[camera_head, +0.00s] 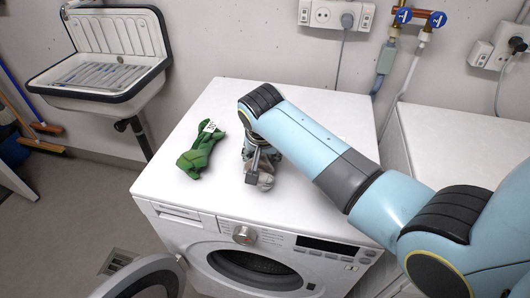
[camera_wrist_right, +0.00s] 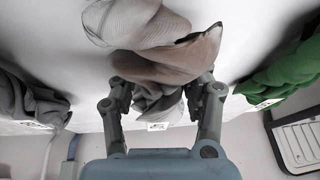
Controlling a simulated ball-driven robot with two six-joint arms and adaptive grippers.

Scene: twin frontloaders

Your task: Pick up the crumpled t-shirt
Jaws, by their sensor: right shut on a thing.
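A crumpled grey-beige cloth (camera_head: 265,182) lies on top of the white washing machine, and it fills the upper middle of the right wrist view (camera_wrist_right: 150,25). My right gripper (camera_wrist_right: 160,88) is shut on this cloth, with one finger on each side of a bunched fold; in the head view the gripper (camera_head: 257,168) points down at the machine top. A crumpled green cloth (camera_head: 200,150) with a white tag lies to its left. A dark grey crumpled cloth (camera_wrist_right: 30,102) shows at the left of the wrist view; my arm hides it in the head view. I cannot tell which cloth is the t-shirt.
The washing machine (camera_head: 225,100) has its round door (camera_head: 145,278) swung open at the front. A second white machine (camera_head: 450,145) stands at right. A sink (camera_head: 105,50) hangs at the left wall. The machine top behind the cloths is clear.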

